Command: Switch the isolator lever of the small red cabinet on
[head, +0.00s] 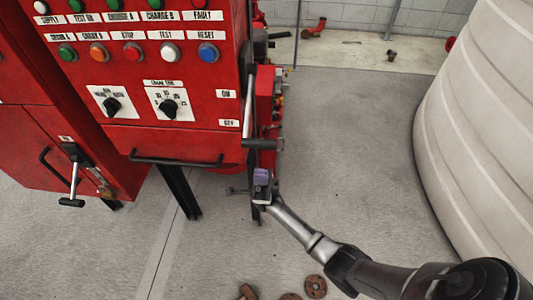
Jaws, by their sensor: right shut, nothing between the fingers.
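A red cabinet (180,70) on black legs fills the upper left. At its right edge a lever (248,105) with a metal shaft and black crossbar hangs down, beside two small white labels. A lower red cabinet (30,145) at the left has another lever (74,182), also hanging down with a black crossbar. I cannot tell for sure which of the two is the small cabinet. My right gripper (262,180) is shut and empty, just below the first lever's crossbar; a gap or contact is unclear. My left gripper is out of view.
A large ribbed pale tank (480,120) stands at the right. Rusty round parts (315,286) lie on the floor at the bottom. A black handle bar (175,160) sticks out under the panel. Grey floor between cabinet and tank is mostly clear.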

